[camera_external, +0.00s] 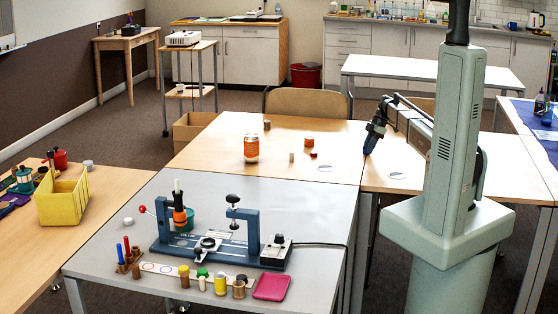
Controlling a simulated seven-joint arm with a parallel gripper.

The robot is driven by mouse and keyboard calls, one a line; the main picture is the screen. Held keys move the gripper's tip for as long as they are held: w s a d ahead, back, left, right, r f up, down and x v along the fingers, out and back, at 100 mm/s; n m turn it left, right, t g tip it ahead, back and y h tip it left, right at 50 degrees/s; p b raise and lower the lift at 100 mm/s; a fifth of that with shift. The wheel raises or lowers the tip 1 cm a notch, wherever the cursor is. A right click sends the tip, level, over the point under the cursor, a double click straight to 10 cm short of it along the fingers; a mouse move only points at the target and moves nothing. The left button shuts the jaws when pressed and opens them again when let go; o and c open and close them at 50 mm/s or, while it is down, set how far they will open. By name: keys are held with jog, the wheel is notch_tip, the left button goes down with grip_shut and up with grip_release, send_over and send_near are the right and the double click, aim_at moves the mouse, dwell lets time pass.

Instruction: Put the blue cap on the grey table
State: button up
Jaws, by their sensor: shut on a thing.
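My gripper (368,150) hangs over the wooden table at the right of centre, pointing down. It is shut on a small dark blue thing, which looks like the blue cap (370,141); the fingers partly hide its shape. The grey table (330,215) is in front, to the lower left of my gripper. My gripper is apart from it, beyond its far right corner.
On the grey table stand a blue press fixture (222,247), a pink dish (271,287), a pen holder (130,262) and several small bottles. An orange-labelled can (251,148) stands on the wooden table (215,150). The grey table's far right part is clear.

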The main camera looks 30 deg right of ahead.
grip_shut()
jog(key=shift+r, duration=0.1)
notch_tip(320, 180, up, 10)
dwell(0.6)
